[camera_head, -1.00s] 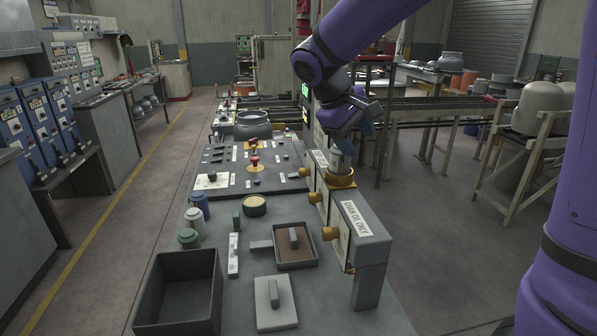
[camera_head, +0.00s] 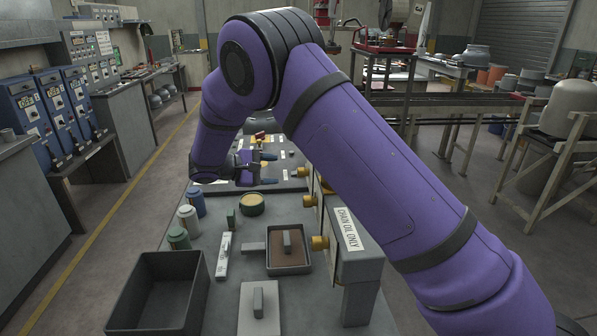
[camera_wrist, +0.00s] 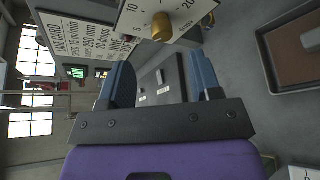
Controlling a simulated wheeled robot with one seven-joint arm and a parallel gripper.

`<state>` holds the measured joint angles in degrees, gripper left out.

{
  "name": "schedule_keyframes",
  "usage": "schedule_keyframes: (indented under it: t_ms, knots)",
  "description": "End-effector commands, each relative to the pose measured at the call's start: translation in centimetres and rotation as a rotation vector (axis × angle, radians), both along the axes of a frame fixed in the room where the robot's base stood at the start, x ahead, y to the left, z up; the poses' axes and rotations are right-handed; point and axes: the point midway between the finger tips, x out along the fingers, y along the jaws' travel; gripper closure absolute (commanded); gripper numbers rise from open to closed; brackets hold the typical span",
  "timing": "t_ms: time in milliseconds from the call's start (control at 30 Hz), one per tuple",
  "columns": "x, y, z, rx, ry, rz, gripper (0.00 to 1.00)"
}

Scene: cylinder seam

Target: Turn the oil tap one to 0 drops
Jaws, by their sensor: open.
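Brass taps stick out from the left side of the grey housing labelled "CHAIN OIL ONLY" in the head view: a near tap (camera_head: 319,243), a middle tap (camera_head: 310,201) and a far tap (camera_head: 303,172). I cannot tell which is tap one. My gripper (camera_head: 268,169) is open and empty, to the left of the far tap and apart from it, fingers pointing right. In the wrist view, a brass tap (camera_wrist: 162,27) on a white dial plate marked 10 and 20 lies beyond the open blue fingers (camera_wrist: 161,72). Its exact setting is not readable.
On the bench stand a pan with brown contents (camera_head: 288,269), a dark open bin (camera_head: 160,296), a grey block with a handle (camera_head: 259,308), several small jars (camera_head: 188,219) and a round tin (camera_head: 252,204). My arm hides part of the bench's far end.

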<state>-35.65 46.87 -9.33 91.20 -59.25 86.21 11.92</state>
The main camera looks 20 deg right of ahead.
Motion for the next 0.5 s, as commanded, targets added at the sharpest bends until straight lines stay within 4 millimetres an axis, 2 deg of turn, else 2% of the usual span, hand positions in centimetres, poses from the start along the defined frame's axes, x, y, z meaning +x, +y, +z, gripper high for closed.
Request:
schedule_keyframes:
  t_ms: [100,233,367,500]
  knots:
    - [0.5,1.0,-1.2,-0.039,-0.001,0.021,0.42]
    - [0.7,0.9,-1.5,-0.051,-0.003,0.028,0.42]
    - [0.9,-0.5,-1.8,-0.05,-0.003,0.026,0.42]
    - [1.3,-2.7,-2.4,-0.05,-0.002,0.025,0.42]
